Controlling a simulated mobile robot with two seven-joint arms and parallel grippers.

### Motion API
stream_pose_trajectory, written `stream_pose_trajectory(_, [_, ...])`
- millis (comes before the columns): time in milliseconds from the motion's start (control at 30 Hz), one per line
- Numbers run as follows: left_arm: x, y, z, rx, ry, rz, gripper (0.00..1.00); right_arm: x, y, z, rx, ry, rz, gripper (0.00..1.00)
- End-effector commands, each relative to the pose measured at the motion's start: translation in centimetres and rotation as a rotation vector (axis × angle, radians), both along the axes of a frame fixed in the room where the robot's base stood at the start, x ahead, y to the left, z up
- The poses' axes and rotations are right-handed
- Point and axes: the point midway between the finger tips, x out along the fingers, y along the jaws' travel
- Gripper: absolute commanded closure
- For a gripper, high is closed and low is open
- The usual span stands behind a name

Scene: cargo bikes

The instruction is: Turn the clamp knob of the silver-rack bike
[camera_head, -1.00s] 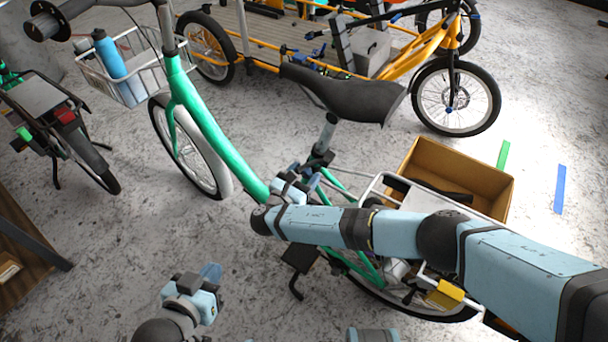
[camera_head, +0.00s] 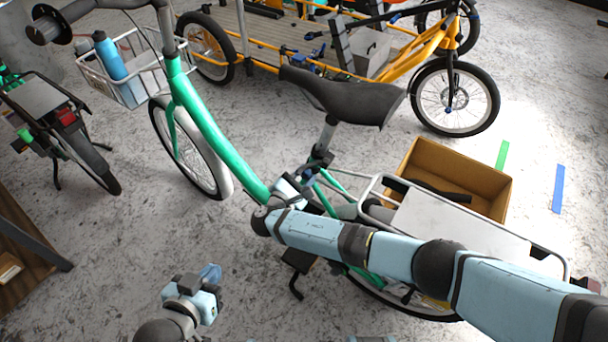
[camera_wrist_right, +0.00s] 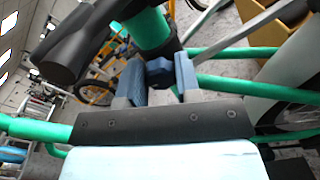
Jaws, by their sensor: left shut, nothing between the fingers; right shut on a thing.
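The green bike (camera_head: 212,135) with the silver rack (camera_head: 455,222) stands across the middle of the head view. Its black saddle (camera_head: 345,97) sits above the seat-post clamp. My right gripper (camera_head: 308,178) is at the clamp, just below the saddle. In the right wrist view, its two blue fingers (camera_wrist_right: 160,82) are shut on the dark clamp knob (camera_wrist_right: 159,71), next to the green frame tube. In the head view the gripper and wrist mostly hide the knob. My left gripper (camera_head: 212,276) is shut and empty, low over the floor.
A cardboard box (camera_head: 420,160) is behind the rack. An orange cargo bike (camera_head: 425,50) stands at the back, and another dark bike (camera_head: 65,125) at the left. A wooden bench (camera_head: 25,245) is at the left edge. Grey floor is clear around my left gripper.

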Motion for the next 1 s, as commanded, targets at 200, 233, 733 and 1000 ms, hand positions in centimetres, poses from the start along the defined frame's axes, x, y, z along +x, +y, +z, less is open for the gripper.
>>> stream_pose_trajectory(200, [0.0,0.0,0.1,-0.002,-0.002,0.0,1.0,-0.1,0.1,-0.1,0.004,-0.001,0.002,0.93])
stream_pose_trajectory(233, [0.0,0.0,0.1,-0.002,-0.002,0.0,1.0,-0.1,0.1,-0.1,0.004,-0.001,0.002,0.93])
stream_pose_trajectory(733, [0.0,-0.1,0.3,-0.003,-0.003,-0.002,1.0,-0.4,0.3,0.0,0.003,-0.001,0.002,0.43])
stream_pose_trajectory(1000, [0.0,0.0,0.8,0.004,0.001,-0.001,1.0,-4.5,3.2,0.0,0.003,0.003,0.002,0.43])
